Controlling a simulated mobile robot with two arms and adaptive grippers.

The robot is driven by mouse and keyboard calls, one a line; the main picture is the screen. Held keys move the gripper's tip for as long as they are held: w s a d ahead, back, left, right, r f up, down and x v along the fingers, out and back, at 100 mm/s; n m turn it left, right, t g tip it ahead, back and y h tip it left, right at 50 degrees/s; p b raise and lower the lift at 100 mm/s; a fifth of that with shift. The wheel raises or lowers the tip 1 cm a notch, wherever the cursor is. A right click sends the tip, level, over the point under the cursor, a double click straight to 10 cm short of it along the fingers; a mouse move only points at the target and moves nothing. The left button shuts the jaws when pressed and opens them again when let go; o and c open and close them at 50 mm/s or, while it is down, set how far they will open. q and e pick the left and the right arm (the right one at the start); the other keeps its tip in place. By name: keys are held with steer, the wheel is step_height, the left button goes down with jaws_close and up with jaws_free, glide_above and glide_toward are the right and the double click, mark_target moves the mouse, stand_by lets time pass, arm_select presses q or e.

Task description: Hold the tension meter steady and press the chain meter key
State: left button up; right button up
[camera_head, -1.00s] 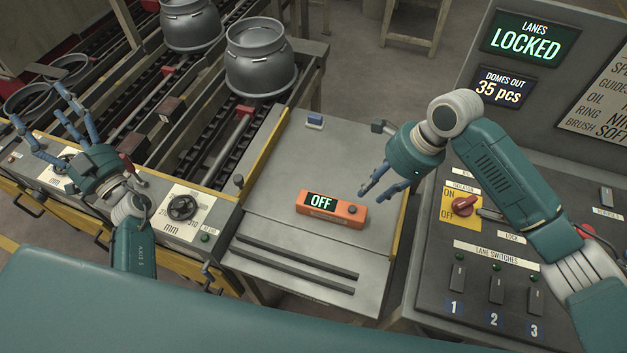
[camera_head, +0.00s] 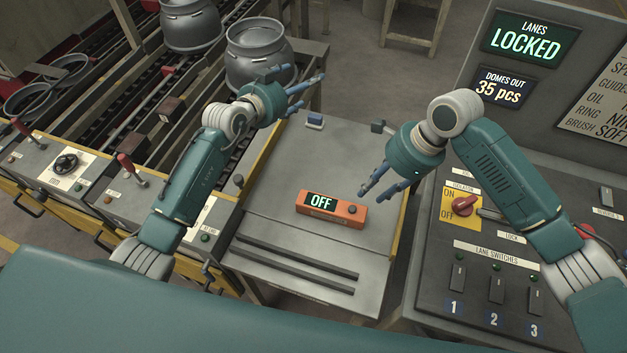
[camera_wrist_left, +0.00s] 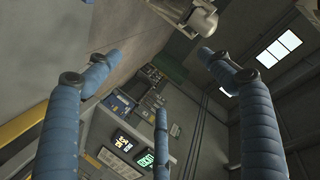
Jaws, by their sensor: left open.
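The tension meter (camera_head: 333,216) is an orange box lying on the grey bench top in the head view. Its display reads OFF, and a dark round key (camera_head: 352,209) is on its top near the right end. My right gripper (camera_head: 374,194) hovers just above and right of the meter, its blue fingers apart and empty. My left gripper (camera_head: 305,92) is open and empty above the bench's far left corner, in front of a grey metal dome. In the left wrist view its blue fingers (camera_wrist_left: 160,70) are spread, with the meter out of view.
Conveyor lanes with metal domes (camera_head: 262,52) lie left.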

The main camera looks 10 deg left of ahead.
arm_select(q)
steer(key=s+d+f+m+g+h, duration=0.1)
steer(key=s+d+f+m+g, duration=0.25)
steer(key=d, duration=0.55)
steer(key=m+g+y, duration=0.6)
steer(key=m+g, duration=0.1)
steer(key=g, duration=0.3)
glide_toward(313, 204)
steer(key=shift+d+n, duration=0.1)
steer(key=shift+n, duration=0.15)
step_height(313, 204, down, 11)
steer(key=shift+r, duration=0.2)
